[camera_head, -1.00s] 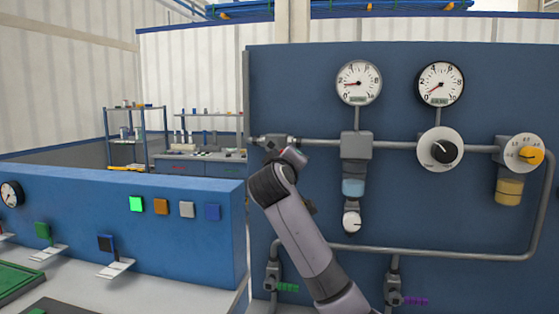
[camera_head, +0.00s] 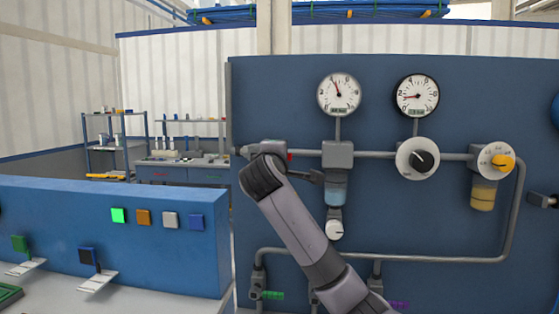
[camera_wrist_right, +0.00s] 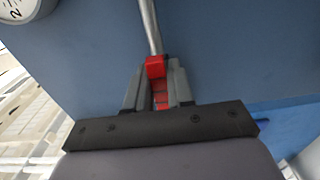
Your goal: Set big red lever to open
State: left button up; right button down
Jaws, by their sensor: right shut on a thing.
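The big red lever (camera_wrist_right: 156,67) is between the fingers of my right gripper (camera_wrist_right: 154,82) in the right wrist view. The gripper is shut on it, with red showing between both grey fingers. A grey pipe runs up from the lever there. In the head view, a small red patch (camera_head: 289,157) shows beside the pipe at the left of the blue panel (camera_head: 420,225). My right wrist and forearm cover most of the lever and its valve. My left gripper is not in view.
Two round gauges, left (camera_head: 339,95) and right (camera_head: 417,95), sit above the pipe. A black knob (camera_head: 423,160) and a yellow knob (camera_head: 503,162) are to the right. A low blue console (camera_head: 100,225) with coloured squares stands at the left.

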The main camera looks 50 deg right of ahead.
jog(key=shift+r, duration=0.1)
dwell(0.4)
jog(key=c, duration=1.1)
grip_release()
jog(key=shift+b+v, duration=0.75)
jog(key=shift+v, duration=2.85)
